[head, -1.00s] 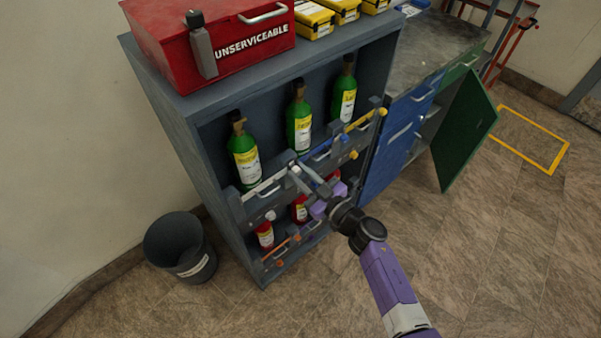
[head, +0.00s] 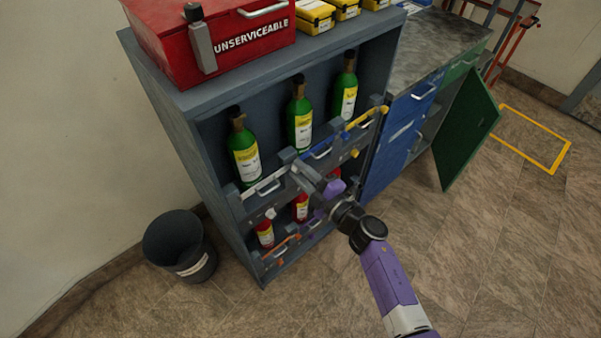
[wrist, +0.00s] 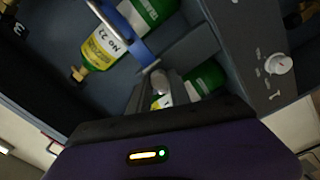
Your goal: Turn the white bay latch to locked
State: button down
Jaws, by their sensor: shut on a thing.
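The white bay latch is a pale bar (head: 266,187) across the front of the leftmost upper bay, below a green bottle (head: 243,155). My gripper (head: 299,170) is at the post between this bay and the blue one. In the wrist view my gripper (wrist: 161,92) is shut on a small pale piece (wrist: 160,78), which looks like the end of the white latch. The fingers and wrist cover part of it, so its exact angle cannot be told. A white knob (wrist: 279,63) with marks around it is on the panel to the right.
The blue bar (head: 318,152) and yellow bar (head: 362,118) cross the neighbouring bays. Red bottles (head: 265,233) stand in the lower row. A red box (head: 215,45) sits on top. A bin (head: 180,246) is at the left, and a green door (head: 466,130) stands open at the right.

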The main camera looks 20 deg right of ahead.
jog(key=n+b, duration=0.1)
jog(key=n, duration=0.3)
jog(key=shift+f+n, duration=0.15)
jog(key=shift+n, duration=0.25)
jog(key=shift+a, duration=0.1)
dwell(0.3)
jog(key=c, duration=1.2)
grip_release()
jog(key=v, duration=0.8)
jog(key=shift+w, duration=0.1)
